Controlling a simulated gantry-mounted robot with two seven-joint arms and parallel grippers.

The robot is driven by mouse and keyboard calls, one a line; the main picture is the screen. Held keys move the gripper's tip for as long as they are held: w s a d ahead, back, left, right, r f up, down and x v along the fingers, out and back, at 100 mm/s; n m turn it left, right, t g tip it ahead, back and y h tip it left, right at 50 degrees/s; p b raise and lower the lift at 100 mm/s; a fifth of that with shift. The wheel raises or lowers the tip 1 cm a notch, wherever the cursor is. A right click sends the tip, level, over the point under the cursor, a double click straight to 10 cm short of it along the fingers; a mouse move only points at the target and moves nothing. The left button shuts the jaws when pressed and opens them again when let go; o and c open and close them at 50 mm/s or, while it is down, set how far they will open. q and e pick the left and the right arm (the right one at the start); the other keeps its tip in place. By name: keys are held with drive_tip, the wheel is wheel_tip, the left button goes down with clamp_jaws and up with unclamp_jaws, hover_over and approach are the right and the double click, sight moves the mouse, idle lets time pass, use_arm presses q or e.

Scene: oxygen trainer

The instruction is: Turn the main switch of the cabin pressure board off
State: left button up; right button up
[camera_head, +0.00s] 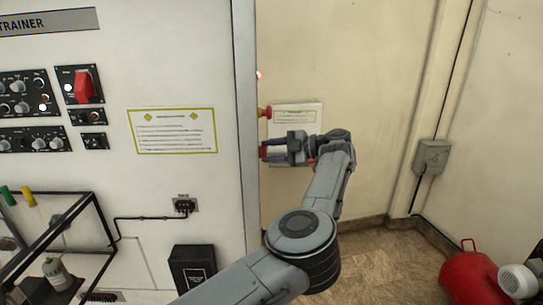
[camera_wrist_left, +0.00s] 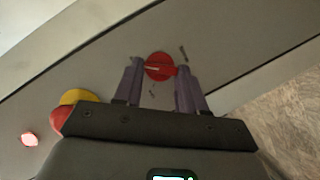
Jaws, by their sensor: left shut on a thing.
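A round red rotary switch (camera_wrist_left: 160,59) with a raised bar handle is on the cabinet's side panel, in the left wrist view. My left gripper (camera_wrist_left: 159,70) has its two purple fingers on either side of this handle and is shut on it. In the head view the left gripper (camera_head: 271,151) reaches from the right toward the cabinet's side, and a bit of the red switch (camera_head: 263,152) shows at its fingertips. The handle's bar lies nearly crosswise between the fingers in the wrist view. My right gripper is not in view.
A red-and-yellow stop button (camera_head: 264,112) sits above the gripper on the cabinet's side, with a lit red lamp (camera_head: 258,75) higher up. The cabinet's front edge (camera_head: 245,130) is just left. A red tank (camera_head: 470,275) stands on the floor at right.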

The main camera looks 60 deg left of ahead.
use_arm(q)
drive_tip(key=shift+a+f+n+g+y+b, duration=0.2)
drive_tip(key=shift+n+g+y+b, duration=0.5)
drive_tip(key=shift+n+b, duration=1.6)
drive_tip(key=shift+d+f+n+g+y+b, duration=0.15)
drive_tip(key=shift+f+n+g+y+b, duration=0.35)
drive_tip(key=shift+n+b, duration=1.7)
drive_tip(key=shift+a+f+n+g+y+b, duration=0.1)
drive_tip(key=shift+n+g+y+b, duration=0.8)
drive_tip(key=shift+n, duration=2.5)
drive_tip(key=o, duration=1.1)
drive_tip(key=shift+c, duration=0.2)
